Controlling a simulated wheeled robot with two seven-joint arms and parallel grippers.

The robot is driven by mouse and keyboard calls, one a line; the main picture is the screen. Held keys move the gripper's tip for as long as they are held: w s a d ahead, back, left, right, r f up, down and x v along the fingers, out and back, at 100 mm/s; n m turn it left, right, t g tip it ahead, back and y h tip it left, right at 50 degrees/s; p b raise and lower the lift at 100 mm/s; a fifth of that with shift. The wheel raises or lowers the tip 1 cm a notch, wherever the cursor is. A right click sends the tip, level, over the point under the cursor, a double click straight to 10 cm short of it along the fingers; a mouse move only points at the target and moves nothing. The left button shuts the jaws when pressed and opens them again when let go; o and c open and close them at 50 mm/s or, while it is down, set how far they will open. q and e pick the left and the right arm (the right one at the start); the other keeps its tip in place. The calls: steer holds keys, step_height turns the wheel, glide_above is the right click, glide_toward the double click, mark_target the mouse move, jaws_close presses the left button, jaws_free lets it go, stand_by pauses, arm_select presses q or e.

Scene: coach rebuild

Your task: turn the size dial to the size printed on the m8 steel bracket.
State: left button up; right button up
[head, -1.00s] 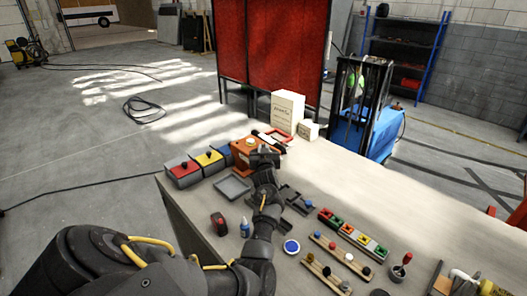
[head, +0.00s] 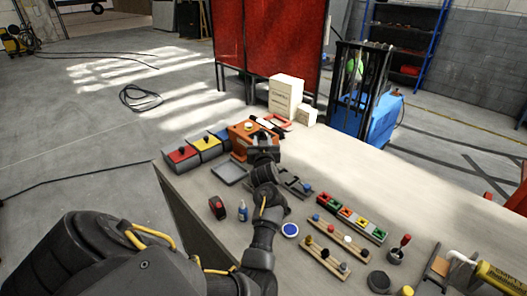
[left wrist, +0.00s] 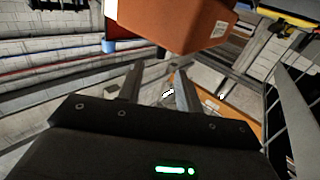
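An orange box (head: 239,141) with a pale round dial (head: 248,126) on top stands near the back left of the bench. My left gripper (head: 264,142) is just right of it in the head view. The left wrist view shows the gripper's two fingers (left wrist: 158,82) spread with nothing held between them, and the orange box (left wrist: 180,22) beyond, apparently clear of them. The printed size cannot be read, and I cannot tell which part is the m8 steel bracket. Dark grey metal parts (head: 296,185) lie right of my wrist. My right gripper is not in view.
Red, yellow and blue-topped boxes (head: 182,158) and a grey tray (head: 229,173) are left of my arm. Coloured blocks (head: 352,218) and a wooden peg rack (head: 325,262) are to the right. White cartons (head: 285,96) stand behind.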

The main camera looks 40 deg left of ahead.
arm_select(q)
steer(key=b+v, duration=0.1)
steer(key=v, duration=0.4)
stand_by(0.4)
